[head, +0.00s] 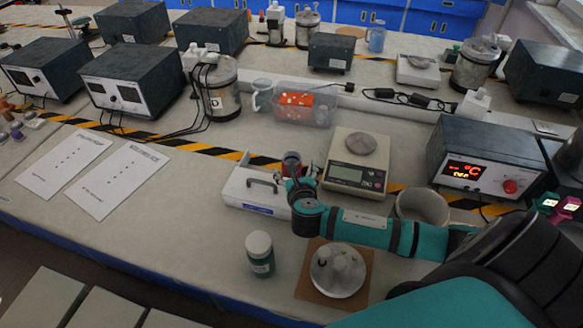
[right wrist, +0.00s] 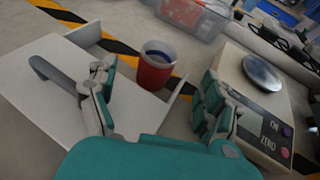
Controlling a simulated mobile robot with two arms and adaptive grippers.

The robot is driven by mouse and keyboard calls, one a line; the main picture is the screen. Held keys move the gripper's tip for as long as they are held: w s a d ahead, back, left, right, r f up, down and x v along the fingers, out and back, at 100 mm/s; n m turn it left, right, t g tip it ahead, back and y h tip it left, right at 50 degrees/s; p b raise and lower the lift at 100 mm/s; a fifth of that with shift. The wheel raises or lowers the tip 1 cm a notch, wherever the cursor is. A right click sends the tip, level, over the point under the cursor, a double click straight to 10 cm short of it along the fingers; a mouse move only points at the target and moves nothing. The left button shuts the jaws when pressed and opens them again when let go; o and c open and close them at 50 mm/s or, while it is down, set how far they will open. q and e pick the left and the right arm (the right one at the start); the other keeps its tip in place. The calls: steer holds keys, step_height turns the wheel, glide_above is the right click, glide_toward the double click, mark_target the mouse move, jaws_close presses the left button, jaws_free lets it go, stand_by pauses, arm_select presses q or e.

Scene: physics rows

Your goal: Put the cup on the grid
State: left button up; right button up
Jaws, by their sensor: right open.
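A red cup (head: 291,161) with a dark inside and blue near its rim stands upright at the right end of a white box. It also shows in the right wrist view (right wrist: 155,70), between and beyond my fingers. I cannot tell if its base rests on the box or the table. My right gripper (right wrist: 155,100) is open and empty, its fingers apart either side of the cup's line; it also shows in the head view (head: 302,187), partly hiding the cup. I cannot make out a grid for certain. My left gripper is not in view.
The white box (head: 240,197) has a grey handle. A scale (head: 356,182) stands close right of the gripper. A green jar (head: 260,254) and a brown board (head: 309,285) bearing a metal lidded vessel (head: 345,272) are in front. A beige pot (head: 422,207) stands behind my arm.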

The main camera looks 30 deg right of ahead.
mark_target(291, 154)
steer(key=shift+w+d+f, duration=0.15)
steer(key=shift+w+d, duration=0.1)
steer(key=shift+w, duration=0.2)
steer(key=x, duration=0.6)
steer(key=shift+w+f, duration=0.15)
steer(key=shift+w, duration=0.1)
steer(key=shift+c, duration=0.3)
steer(key=c, duration=1.3)
